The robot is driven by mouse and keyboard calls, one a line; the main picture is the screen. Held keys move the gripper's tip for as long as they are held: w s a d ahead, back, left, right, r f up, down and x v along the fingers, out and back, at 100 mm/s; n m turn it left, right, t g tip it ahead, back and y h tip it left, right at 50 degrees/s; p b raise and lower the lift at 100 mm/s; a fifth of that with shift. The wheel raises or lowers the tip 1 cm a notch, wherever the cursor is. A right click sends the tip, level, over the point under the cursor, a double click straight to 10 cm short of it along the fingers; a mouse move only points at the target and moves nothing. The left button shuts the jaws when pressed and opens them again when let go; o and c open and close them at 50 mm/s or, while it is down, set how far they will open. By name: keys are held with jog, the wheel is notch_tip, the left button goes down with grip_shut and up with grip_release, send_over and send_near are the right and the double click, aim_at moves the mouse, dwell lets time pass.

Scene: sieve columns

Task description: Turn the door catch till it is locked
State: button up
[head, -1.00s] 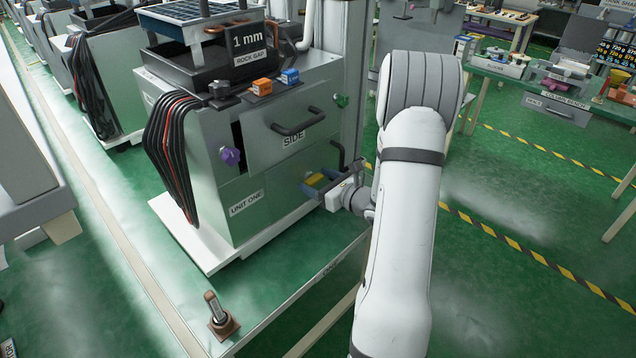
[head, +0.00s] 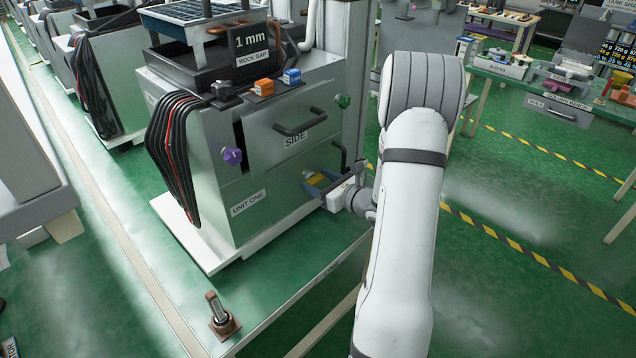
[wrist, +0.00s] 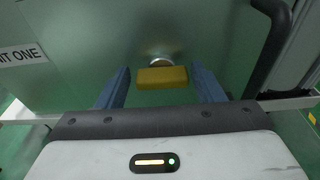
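The door catch is a yellow bar (wrist: 162,78) on a round silver boss on the lower panel of the grey-green cabinet (head: 240,185). It lies level in the wrist view. In the head view the yellow bar (head: 317,180) shows small, partly hidden by my gripper (head: 319,184). In the wrist view my gripper (wrist: 161,82) has its two blue fingers apart, one on each side of the bar. A narrow gap shows at the left end; at the right end the finger is very close, and I cannot tell whether it touches.
A black bent handle (wrist: 274,45) stands close to the right of the catch. Above are a drawer handle (head: 300,122), a purple knob (head: 231,156) and a green knob (head: 343,101). Black cables (head: 170,150) hang at the left. Open green floor lies to the right.

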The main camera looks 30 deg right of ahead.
jog(key=o, duration=0.3)
